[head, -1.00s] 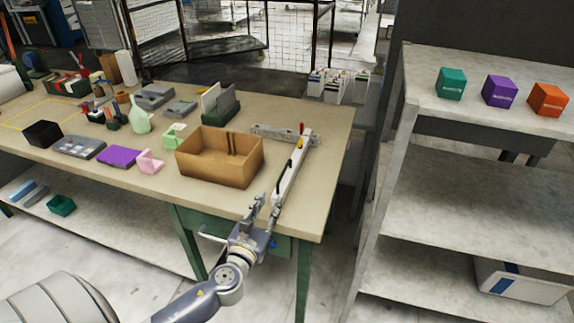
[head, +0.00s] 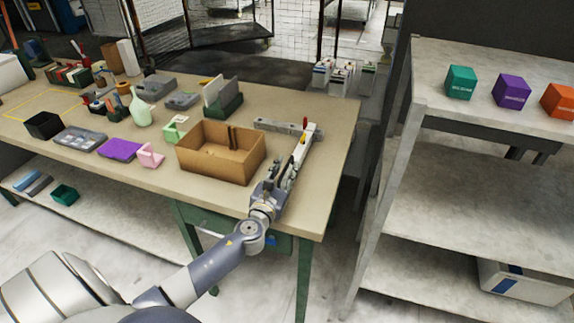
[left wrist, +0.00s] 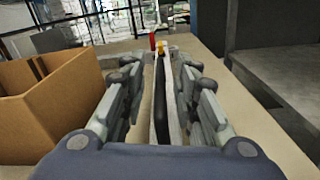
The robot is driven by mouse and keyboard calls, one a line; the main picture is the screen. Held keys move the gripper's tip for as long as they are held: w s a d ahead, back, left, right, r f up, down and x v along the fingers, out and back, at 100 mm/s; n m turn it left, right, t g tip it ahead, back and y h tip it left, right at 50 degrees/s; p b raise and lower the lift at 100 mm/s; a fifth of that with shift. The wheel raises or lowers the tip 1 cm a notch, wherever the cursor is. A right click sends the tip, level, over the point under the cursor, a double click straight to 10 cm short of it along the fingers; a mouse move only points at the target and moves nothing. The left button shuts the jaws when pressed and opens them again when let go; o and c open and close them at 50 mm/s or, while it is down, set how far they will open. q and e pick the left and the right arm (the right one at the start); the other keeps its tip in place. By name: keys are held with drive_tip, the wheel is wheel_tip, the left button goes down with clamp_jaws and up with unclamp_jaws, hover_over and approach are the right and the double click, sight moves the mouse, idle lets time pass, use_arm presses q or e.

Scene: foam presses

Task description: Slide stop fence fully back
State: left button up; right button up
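A long pale rail device (head: 304,143) lies lengthwise near the table's right end. A red-tipped part (head: 305,122) stands at its far end, and a flat grey bar (head: 272,125) reaches left from there. I cannot tell for sure which part is the stop fence. My left gripper (head: 282,174) is over the near part of the rail, its fingers pointing along it. In the left wrist view the gripper (left wrist: 158,75) is open, one finger on each side of the rail and its dark strip (left wrist: 161,100). A yellow part (left wrist: 161,47) shows ahead. My right gripper is not in view.
An open cardboard box (head: 216,166) stands close left of the gripper. A green holder with panels (head: 228,105) is behind it. The table (head: 325,190) is bare along its right edge. A grey shelf (head: 455,115) with coloured cubes stands right, across a gap.

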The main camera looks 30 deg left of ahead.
use_arm(q)
drive_tip(key=shift+x, duration=0.9)
clamp_jaws()
drive_tip(key=d, duration=0.2)
drive_tip(key=w+d, duration=0.1)
drive_tip(key=d, duration=0.2)
drive_tip(key=w+d+p, duration=0.1)
drive_tip(key=d, duration=0.2)
drive_tip(key=shift+d, duration=0.25)
drive_tip(key=shift+a, duration=0.1)
